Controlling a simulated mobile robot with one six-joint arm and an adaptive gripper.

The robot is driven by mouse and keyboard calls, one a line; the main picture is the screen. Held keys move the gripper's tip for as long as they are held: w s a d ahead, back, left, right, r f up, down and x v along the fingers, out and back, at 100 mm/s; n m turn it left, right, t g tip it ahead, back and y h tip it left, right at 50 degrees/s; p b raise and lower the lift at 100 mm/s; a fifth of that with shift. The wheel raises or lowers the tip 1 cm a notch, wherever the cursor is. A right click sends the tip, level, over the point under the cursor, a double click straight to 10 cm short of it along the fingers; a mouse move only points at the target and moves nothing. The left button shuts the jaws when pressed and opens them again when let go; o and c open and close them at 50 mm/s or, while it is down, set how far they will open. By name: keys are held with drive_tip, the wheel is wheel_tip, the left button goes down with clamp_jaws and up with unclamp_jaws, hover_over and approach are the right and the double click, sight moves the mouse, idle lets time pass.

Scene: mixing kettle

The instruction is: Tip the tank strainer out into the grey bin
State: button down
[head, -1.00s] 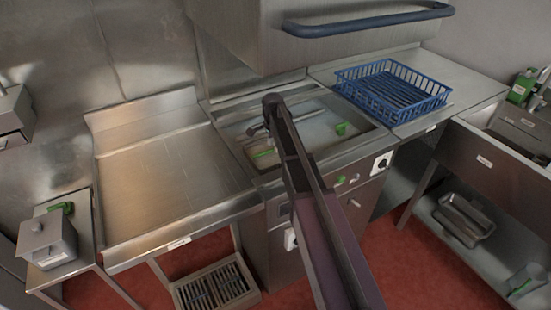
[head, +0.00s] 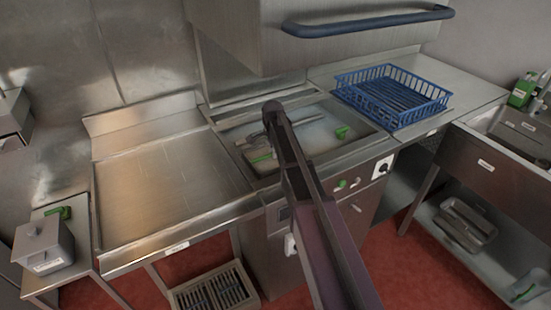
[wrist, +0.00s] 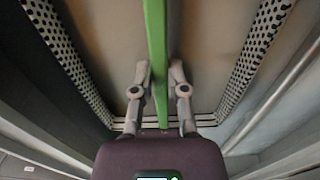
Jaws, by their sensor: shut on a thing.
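In the wrist view, my gripper (wrist: 159,72) is shut on a long green handle (wrist: 156,30) that runs up and out of the top of the picture. Perforated metal walls of the tank strainer (wrist: 262,45) show on both sides, with a flat tan surface between them. In the head view, my arm reaches over the open tank (head: 315,130) of the machine and hides the gripper and most of the strainer. A green piece (head: 262,157) shows left of the arm. A lidded grey box (head: 43,246) stands at far left; I cannot tell whether it is the grey bin.
A bare steel counter (head: 165,185) lies left of the tank. A blue rack (head: 392,95) sits on the right counter. A raised hood with a blue handle (head: 370,22) hangs above. A slatted crate (head: 215,290) is on the red floor. A sink unit (head: 500,150) stands right.

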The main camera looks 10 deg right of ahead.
drive_tip(key=shift+r, duration=0.1)
drive_tip(key=shift+r+p, duration=0.2)
drive_tip(key=shift+p, duration=0.1)
drive_tip(key=shift+r+p, duration=2.75)
drive_tip(key=shift+p, duration=0.05)
drive_tip(key=shift+r, duration=0.15)
wheel_tip(320, 180, up, 7)
drive_tip(key=p, duration=0.7)
wheel_tip(320, 180, down, 7)
drive_tip(key=b, duration=0.6)
drive_tip(key=shift+b, duration=0.35)
drive_tip(key=shift+r, duration=0.1)
